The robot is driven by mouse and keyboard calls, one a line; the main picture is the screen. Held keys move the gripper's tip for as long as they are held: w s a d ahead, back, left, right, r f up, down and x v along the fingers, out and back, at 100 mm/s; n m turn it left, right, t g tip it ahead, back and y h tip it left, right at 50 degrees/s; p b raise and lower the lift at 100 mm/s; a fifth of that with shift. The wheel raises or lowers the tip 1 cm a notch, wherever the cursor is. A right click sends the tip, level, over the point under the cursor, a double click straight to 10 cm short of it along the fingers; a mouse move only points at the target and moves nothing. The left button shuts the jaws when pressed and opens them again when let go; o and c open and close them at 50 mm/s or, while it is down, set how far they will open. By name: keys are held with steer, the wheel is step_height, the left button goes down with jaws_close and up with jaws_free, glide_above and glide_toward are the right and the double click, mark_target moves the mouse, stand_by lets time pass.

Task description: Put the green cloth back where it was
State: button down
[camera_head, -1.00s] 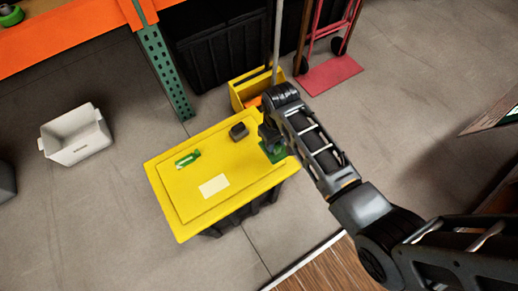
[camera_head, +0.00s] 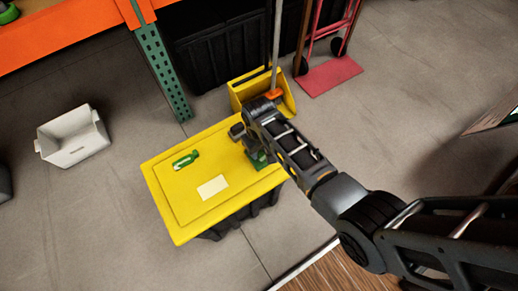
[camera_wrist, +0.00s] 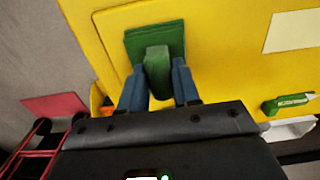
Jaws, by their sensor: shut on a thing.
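The green cloth (camera_head: 259,160) is at the right part of the yellow lid (camera_head: 170,207) in the head view, partly hidden by my arm. In the wrist view the cloth shows as a flat dark green square (camera_wrist: 153,36) with a raised green part between my fingers. My gripper (camera_wrist: 157,78) is shut on that raised part, with one finger on each side. The square appears against the yellow surface; I cannot tell whether it rests on it or hangs just above. In the head view my fingers are mostly hidden behind my wrist.
A white bin (camera_head: 73,139) is on the floor at left, a red hand truck (camera_head: 329,77) behind right.

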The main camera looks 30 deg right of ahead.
steer(key=shift+f, duration=0.2)
steer(key=c, duration=0.8)
jaws_free()
steer(key=shift+r, duration=0.1)
step_height(320, 180, up, 12)
steer(key=p, duration=0.2)
steer(key=shift+p, duration=0.4)
